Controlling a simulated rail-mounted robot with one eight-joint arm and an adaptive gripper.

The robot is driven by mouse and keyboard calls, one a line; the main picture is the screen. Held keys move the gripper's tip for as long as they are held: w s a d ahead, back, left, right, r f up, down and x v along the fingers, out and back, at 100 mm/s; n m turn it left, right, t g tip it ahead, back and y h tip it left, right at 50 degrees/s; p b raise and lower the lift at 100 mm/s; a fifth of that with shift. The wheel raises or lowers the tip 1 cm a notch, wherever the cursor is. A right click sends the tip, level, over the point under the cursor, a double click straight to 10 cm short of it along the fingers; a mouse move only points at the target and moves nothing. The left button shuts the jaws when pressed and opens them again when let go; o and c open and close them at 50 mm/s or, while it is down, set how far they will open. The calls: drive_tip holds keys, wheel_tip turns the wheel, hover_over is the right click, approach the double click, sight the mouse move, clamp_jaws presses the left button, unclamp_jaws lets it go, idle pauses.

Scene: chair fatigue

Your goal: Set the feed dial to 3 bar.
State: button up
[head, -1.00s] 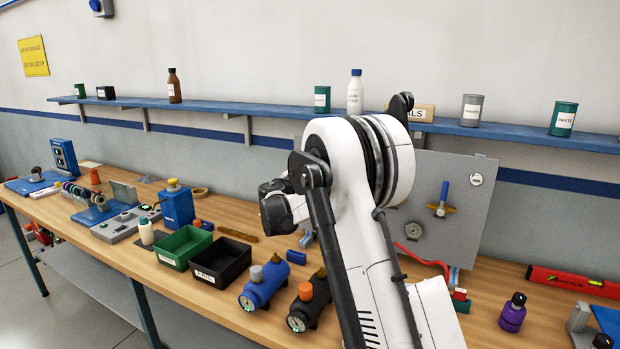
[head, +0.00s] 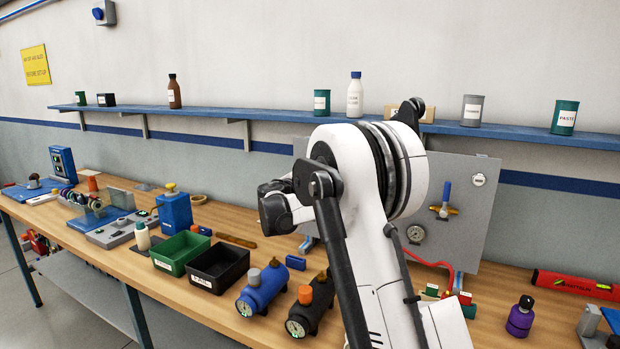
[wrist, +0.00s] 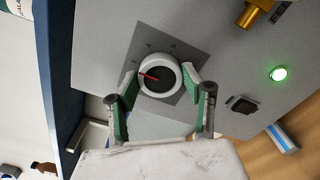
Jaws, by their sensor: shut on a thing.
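In the wrist view the feed dial (wrist: 158,79) is a round pale knob with a dark face and a red pointer, set on a grey square plate with small marks. The pointer aims to the left in that picture; the marks are too small to read. My gripper (wrist: 160,82) has its two green-padded fingers on either side of the knob, shut on it. In the head view my arm hides the dial and my gripper.
A lit green lamp (wrist: 279,73) and a dark square part (wrist: 242,105) lie right of the dial in the wrist view. A purple bottle (head: 520,318) stands at right.

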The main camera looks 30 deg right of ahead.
idle(0.3)
drive_tip(key=o, duration=1.2)
drive_tip(key=shift+c, duration=0.2)
drive_tip(key=v, duration=1.2)
drive_tip(key=s+a+m+g+y, duration=0.2)
drive_tip(key=s+m+y, duration=0.15)
drive_tip(key=s, duration=0.75)
drive_tip(key=s+a+m+g+y, duration=0.1)
drive_tip(key=s+a+m+y, duration=0.2)
drive_tip(key=s, duration=0.9)
drive_tip(key=s+a+f+m+y, duration=0.2)
drive_tip(key=s+a+f, duration=0.1)
drive_tip(key=s, duration=0.5)
drive_tip(key=s+a+f+m+y, duration=0.3)
drive_tip(key=s+a+f, duration=0.1)
drive_tip(key=s, duration=0.3)
drive_tip(key=s+a+f+m+y, duration=0.2)
drive_tip(key=s+a+f, duration=0.1)
drive_tip(key=s, duration=0.5)
drive_tip(key=shift+s+a+f+m+g+y, duration=0.3)
drive_tip(key=shift+a+m+g+y, duration=0.1)
drive_tip(key=shift+a, duration=0.35)
